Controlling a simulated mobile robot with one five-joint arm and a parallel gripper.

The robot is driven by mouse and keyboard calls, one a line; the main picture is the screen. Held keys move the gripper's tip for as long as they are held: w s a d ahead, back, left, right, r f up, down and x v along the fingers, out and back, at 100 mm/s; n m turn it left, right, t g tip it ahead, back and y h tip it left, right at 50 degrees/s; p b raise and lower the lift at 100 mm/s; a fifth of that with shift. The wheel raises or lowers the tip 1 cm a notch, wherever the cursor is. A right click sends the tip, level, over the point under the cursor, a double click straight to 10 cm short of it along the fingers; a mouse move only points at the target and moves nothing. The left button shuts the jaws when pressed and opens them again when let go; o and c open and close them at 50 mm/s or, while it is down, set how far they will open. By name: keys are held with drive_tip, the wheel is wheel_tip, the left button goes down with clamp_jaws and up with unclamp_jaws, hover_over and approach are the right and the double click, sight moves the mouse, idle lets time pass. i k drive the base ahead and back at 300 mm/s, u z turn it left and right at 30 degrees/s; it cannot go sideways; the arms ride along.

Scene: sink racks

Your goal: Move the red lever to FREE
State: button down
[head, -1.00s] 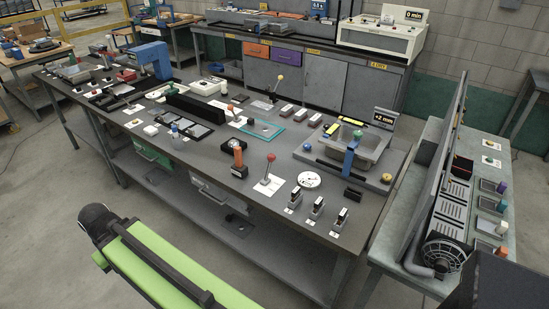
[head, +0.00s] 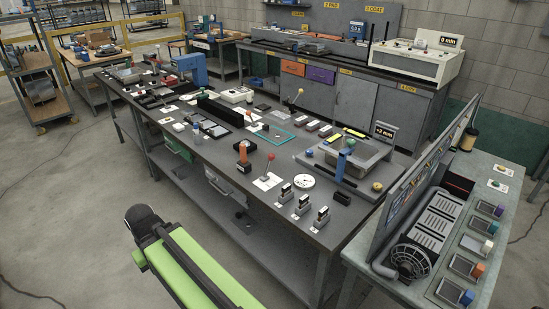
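The red lever (head: 270,162) is a thin stick with a round red knob, standing on a white plate near the front edge of the long dark bench (head: 225,165). Its stick leans slightly to the right in the head view. Any FREE marking on the plate is too small to read. My green and black arm fills the bottom of the view, in front of the bench and apart from the lever. My gripper is not in view.
An orange-topped block (head: 243,152) stands left of the lever, and a white round dial (head: 304,182) to its right. Several small dark switches (head: 302,206) line the front corner. A side table (head: 480,220) stands right of the bench.

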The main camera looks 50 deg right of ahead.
sight(271, 157)
drive_tip(key=z, duration=0.15)
drive_tip(key=i, duration=0.95)
drive_tip(key=u, duration=0.05)
